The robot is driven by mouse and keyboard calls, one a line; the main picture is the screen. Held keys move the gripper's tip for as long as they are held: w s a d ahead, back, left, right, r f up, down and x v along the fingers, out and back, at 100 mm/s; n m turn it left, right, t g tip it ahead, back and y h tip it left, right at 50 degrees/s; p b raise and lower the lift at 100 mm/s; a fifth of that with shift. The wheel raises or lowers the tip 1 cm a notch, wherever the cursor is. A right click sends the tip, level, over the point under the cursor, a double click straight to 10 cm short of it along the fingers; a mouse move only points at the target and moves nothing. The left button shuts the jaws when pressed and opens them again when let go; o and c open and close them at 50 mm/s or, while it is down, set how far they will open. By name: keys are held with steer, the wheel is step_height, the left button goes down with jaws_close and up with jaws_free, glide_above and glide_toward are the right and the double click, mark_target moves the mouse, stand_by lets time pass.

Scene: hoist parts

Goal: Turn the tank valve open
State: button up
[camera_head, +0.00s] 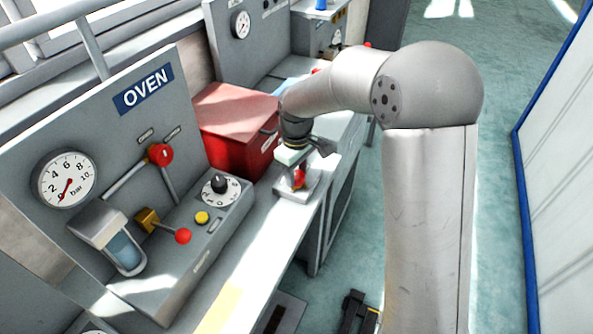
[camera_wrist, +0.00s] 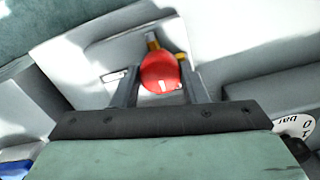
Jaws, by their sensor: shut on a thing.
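A red valve knob (camera_head: 299,178) stands on a small pale block (camera_head: 310,191) at the bench's front edge. In the wrist view the red knob (camera_wrist: 162,72) sits between the two dark fingers of my gripper (camera_wrist: 160,88), with a white mark on its face and brass-coloured fittings beyond it. My gripper (camera_head: 298,172) reaches down over the block and is shut on the knob. In the head view my gripper partly hides the knob. I cannot tell how far the valve is turned.
A red box (camera_head: 236,128) stands behind and left of my gripper. The OVEN panel (camera_head: 110,150) at left carries a bar gauge (camera_head: 65,180), a red-ended lever (camera_head: 183,236) and a black dial (camera_head: 219,186). A gauge edge (camera_wrist: 294,126) shows in the wrist view. Open floor (camera_head: 355,240) lies right of the bench.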

mark_target(297, 174)
steer(key=shift+r, duration=0.1)
stand_by(0.3)
steer(key=o, duration=1)
step_height(297, 174, up, 17)
steer(key=shift+r, duration=0.15)
steer(key=s+d+f+m, duration=0.3)
steer(key=s+d, duration=0.1)
steer(key=s, duration=0.5)
steer(key=s+d+f+m, duration=0.3)
steer(key=s+d+f, duration=0.1)
steer(key=s, duration=0.5)
steer(key=s+d+f+m, duration=0.3)
steer(key=s+d, duration=0.3)
steer(key=s, duration=0.3)
steer(key=shift+d+f+m, duration=0.15)
steer(key=shift+f+m, duration=0.1)
steer(key=shift+m, duration=0.35)
